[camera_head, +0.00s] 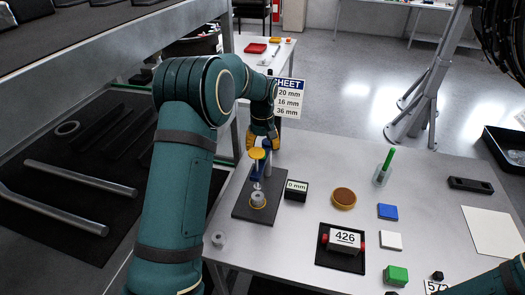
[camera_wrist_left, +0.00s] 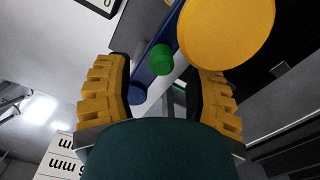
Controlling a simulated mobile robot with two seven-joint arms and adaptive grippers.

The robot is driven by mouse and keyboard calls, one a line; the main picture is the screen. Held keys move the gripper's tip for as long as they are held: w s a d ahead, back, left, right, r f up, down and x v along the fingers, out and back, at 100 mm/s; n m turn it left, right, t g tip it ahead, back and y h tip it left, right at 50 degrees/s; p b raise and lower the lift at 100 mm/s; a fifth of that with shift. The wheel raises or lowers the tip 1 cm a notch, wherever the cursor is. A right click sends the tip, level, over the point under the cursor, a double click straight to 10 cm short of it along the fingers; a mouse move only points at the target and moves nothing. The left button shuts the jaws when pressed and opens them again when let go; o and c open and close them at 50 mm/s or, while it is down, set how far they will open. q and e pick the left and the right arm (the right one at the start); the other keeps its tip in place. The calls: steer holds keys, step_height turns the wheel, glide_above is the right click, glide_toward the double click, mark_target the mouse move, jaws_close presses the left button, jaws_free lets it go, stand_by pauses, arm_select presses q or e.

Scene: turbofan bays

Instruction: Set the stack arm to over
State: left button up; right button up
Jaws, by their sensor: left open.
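The stack arm (camera_head: 267,170) is a blue piece with a yellow disc (camera_head: 257,153) at its top, on a dark base plate (camera_head: 243,208). A round metal stack (camera_head: 258,199) stands on the same plate, below the disc. My left gripper (camera_head: 262,136) is open just behind the blue piece. In the left wrist view, the blue arm (camera_wrist_left: 155,52) with a green knob (camera_wrist_left: 161,59) runs between the open yellow fingers (camera_wrist_left: 160,85), and the yellow disc (camera_wrist_left: 226,32) is close to the right finger. I cannot tell whether the fingers touch it. My right gripper is out of view.
A small "0 mm" display (camera_head: 296,190) stands right of the plate. A brown-topped round dish (camera_head: 344,198), a box reading 426 (camera_head: 345,240) and coloured blocks lie farther right. A sheet sign (camera_head: 289,97) stands behind. A shelf with metal bars (camera_head: 80,178) is at left.

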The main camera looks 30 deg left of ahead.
arm_select(q)
step_height(320, 180, up, 9)
steer(key=shift+r, duration=0.2)
steer(key=shift+s+f, duration=0.1)
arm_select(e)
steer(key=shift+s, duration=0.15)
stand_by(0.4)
